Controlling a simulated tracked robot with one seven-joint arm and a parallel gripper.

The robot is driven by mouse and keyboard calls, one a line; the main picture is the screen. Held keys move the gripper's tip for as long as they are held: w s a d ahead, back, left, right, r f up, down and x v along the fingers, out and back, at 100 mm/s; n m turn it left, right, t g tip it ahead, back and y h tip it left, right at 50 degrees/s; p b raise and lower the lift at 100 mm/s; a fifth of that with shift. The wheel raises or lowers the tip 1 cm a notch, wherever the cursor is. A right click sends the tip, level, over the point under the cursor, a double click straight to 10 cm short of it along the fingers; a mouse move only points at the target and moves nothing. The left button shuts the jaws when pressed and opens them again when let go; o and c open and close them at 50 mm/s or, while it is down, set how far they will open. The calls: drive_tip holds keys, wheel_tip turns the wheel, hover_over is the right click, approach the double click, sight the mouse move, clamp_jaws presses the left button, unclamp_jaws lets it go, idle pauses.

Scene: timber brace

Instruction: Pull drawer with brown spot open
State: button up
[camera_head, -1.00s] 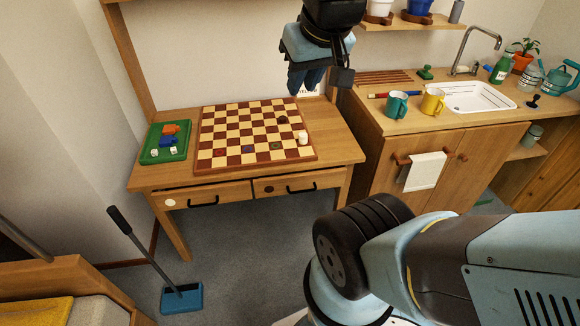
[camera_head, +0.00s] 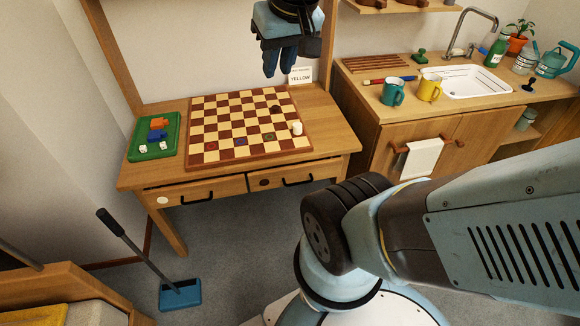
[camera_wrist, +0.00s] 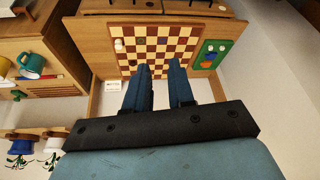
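The drawer with the brown spot (camera_head: 290,179) is the right one of two under the wooden table (camera_head: 335,140). It is shut, with a dark brown spot near its left end and a black bar handle (camera_head: 298,182). The left drawer (camera_head: 196,194) has a white spot and its own black handle. My gripper (camera_head: 282,70) is above the back of the table, well away from both handles. In the wrist view, my gripper's two blue fingers (camera_wrist: 163,68) stand apart with nothing between them, pointing towards the checkerboard.
A checkerboard (camera_head: 215,105) with a few pieces and a green tray (camera_head: 137,155) lie on the table. A card reading "YELLOW" (camera_head: 300,76) stands behind. The sink counter (camera_head: 372,107) with mugs is at the right.

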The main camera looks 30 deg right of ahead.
drive_tip(key=w+d+f+g, duration=0.1)
drive_tip(key=w+f+g, duration=0.1)
drive_tip(key=w+f, duration=0.35)
drive_tip(key=m+g+y, duration=0.3)
drive_tip(key=m+y, duration=0.2)
drive_tip(key=y, duration=0.2)
hover_over(300, 183)
wheel_tip(300, 183, down, 17)
drive_tip(key=s+d+f+m+t+y, duration=0.2)
drive_tip(key=d+f+m+t, duration=0.15)
drive_tip(key=f, duration=0.75)
drive_tip(key=s+d+f+m+t+y, duration=0.2)
drive_tip(key=s+d+f+t, duration=0.15)
drive_tip(key=f, duration=0.85)
drive_tip(key=s+d+f+m+t+y, duration=0.2)
drive_tip(key=d+f+m, duration=0.15)
drive_tip(key=f, duration=0.75)
drive_tip(key=shift+n, duration=0.5)
drive_tip(key=x, duration=1.3)
drive_tip(key=shift+w+d+f, duration=0.2)
drive_tip(key=shift+w+f, duration=0.05)
drive_tip(key=shift+w, duration=0.2)
drive_tip(key=shift+c, duration=0.2)
clamp_jaws()
drive_tip(key=shift+h, duration=0.3)
